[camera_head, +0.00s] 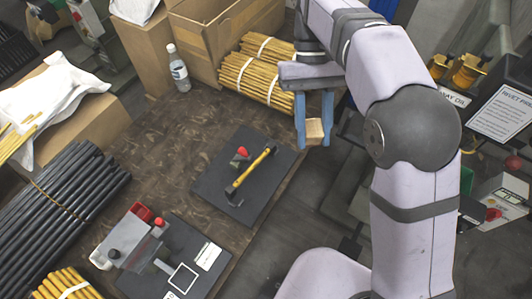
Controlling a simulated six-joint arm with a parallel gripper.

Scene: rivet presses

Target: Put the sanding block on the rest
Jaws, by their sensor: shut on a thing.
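My gripper (314,138) hangs right of the table's right edge, high in the view. Its two blue fingers point down and are shut on a small light-brown block (315,130), which I take for the sanding block. The block is held between the fingertips, with grey floor behind it in the picture. I cannot tell for sure which thing is the rest. A white-outlined square (182,277) with nothing on it shows on a dark plate (148,284) at the lower middle, beside a white label.
Another dark plate (213,185) carries a yellow-handled tool (251,174) and a red-knobbed part (241,154). A bottle (178,70), rod bundles and cartons line the back and left.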

